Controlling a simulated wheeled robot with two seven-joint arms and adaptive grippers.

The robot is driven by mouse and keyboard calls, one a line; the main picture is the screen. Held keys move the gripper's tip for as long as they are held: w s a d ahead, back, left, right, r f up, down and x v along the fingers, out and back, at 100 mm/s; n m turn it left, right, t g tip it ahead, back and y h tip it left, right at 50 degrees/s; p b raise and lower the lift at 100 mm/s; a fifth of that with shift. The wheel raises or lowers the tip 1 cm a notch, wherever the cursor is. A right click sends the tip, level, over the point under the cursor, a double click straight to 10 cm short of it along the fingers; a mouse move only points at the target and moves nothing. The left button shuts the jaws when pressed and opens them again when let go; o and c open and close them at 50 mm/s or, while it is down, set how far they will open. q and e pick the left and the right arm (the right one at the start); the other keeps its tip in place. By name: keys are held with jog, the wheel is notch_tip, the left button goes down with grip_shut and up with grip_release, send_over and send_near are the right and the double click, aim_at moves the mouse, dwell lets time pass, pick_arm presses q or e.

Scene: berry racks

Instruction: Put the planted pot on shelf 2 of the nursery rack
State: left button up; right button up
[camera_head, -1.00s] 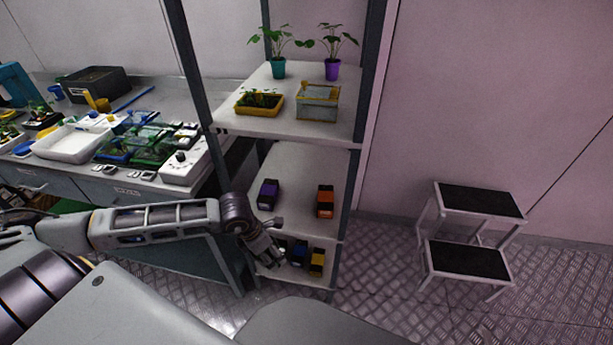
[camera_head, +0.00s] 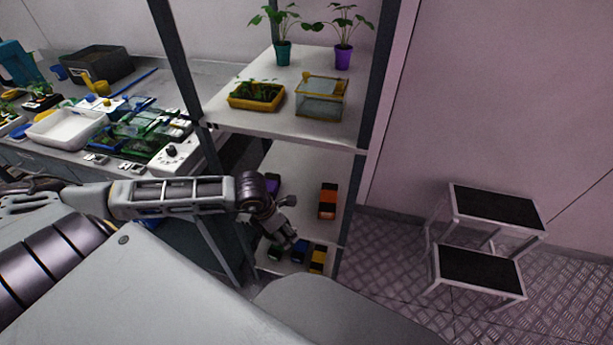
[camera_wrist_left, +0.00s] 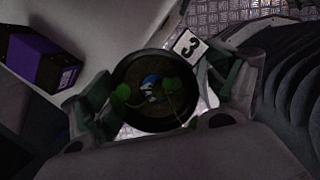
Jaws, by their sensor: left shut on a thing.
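The planted pot (camera_wrist_left: 150,112) shows from above in the left wrist view, a dark round pot with soil, green leaves and a small blue-white thing inside. My left gripper (camera_wrist_left: 150,100) is shut on it, a finger on each side. In the head view my left gripper (camera_head: 284,238) is at the front of the rack, between the middle and lower shelves; the pot cannot be made out there. The nursery rack has an upper shelf (camera_head: 290,125), a middle shelf (camera_head: 305,165) and a lower shelf (camera_head: 268,265). A label "3" (camera_wrist_left: 187,44) shows beside the pot. My right gripper is out of view.
The middle shelf holds an orange box (camera_head: 328,201) and a purple box (camera_wrist_left: 38,60), partly hidden by my arm. Boxes stand on the lower shelf. Plants, a yellow tray (camera_head: 256,95) and a clear box (camera_head: 321,98) fill the upper shelf. A step stool (camera_head: 480,270) stands right.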

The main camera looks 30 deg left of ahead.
pick_arm(q)
jog(key=shift+w+a, duration=0.1)
jog(key=shift+w, duration=0.25)
jog(key=shift+w+a, duration=0.15)
jog(key=shift+w, duration=0.6)
jog(key=shift+w+a, duration=0.15)
jog(key=shift+w, duration=0.55)
jog(key=w+a, duration=0.3)
jog(key=w, duration=1.1)
jog(key=shift+a+b, duration=0.2)
jog(key=shift+b, duration=0.1)
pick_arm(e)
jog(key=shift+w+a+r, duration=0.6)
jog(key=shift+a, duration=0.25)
